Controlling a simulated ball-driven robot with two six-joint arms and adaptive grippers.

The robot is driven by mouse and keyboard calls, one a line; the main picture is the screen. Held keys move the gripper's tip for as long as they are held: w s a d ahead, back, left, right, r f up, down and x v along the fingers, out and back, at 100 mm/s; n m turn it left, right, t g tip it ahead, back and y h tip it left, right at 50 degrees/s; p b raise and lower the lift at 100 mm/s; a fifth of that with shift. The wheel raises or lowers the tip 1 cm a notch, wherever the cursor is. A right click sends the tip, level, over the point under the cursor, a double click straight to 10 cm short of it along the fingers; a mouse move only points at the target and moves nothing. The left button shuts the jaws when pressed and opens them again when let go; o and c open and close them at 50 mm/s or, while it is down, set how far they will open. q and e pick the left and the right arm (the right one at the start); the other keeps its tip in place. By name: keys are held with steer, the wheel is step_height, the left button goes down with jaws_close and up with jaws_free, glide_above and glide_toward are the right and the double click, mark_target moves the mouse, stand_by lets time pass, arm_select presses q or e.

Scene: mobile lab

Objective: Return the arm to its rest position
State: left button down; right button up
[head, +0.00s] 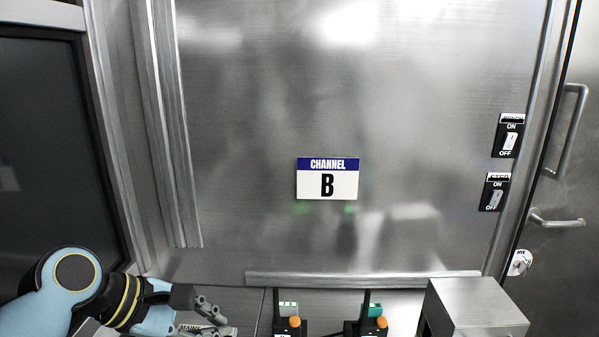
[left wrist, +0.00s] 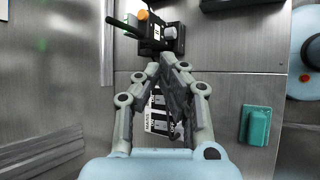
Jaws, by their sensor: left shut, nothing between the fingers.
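My left arm comes in at the lower left of the head view, light blue with black and yellow rings. Its gripper (head: 212,318) is low by the bottom edge, in front of the steel wall. In the left wrist view the gripper (left wrist: 168,62) has its fingertips together with nothing between them. Beyond the tips is a black device with an orange knob (left wrist: 152,36); I cannot tell whether they touch. A label plate with MAINS lettering (left wrist: 155,122) is partly hidden behind the fingers. My right gripper is not in view.
Two black devices with orange knobs (head: 294,322) (head: 381,322) stand at the bottom centre, beside a steel box (head: 474,306). A CHANNEL B sign (head: 327,185) and two ON/OFF switches (head: 510,138) (head: 495,194) are on the wall. A teal block (left wrist: 255,126) shows in the wrist view.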

arm_select(q)
steer(key=s+a+m+y, duration=0.3)
steer(key=s+a+m, duration=0.15)
steer(key=s, duration=0.35)
steer(key=s+a+m+g+y, duration=0.1)
steer(key=s+a+m+y, duration=0.25)
steer(key=s+m, duration=0.35)
steer(key=s+a+m+y, duration=0.2)
steer(key=s+a+m, duration=0.3)
steer(key=s, duration=0.4)
step_height(320, 180, down, 35)
steer(key=s+a+g+b, duration=0.1)
steer(key=a+g+b, duration=0.15)
steer(key=b, duration=0.85)
steer(key=s+f+b, duration=0.4)
steer(key=s+f, duration=0.5)
steer(key=f, duration=0.4)
steer(key=s+a+f+b, duration=0.1)
steer(key=s+f+b, duration=0.4)
steer(key=s+f, duration=0.5)
step_height(320, 180, down, 3)
steer(key=shift+f+n+g, duration=0.2)
steer(key=shift+n+g, duration=0.15)
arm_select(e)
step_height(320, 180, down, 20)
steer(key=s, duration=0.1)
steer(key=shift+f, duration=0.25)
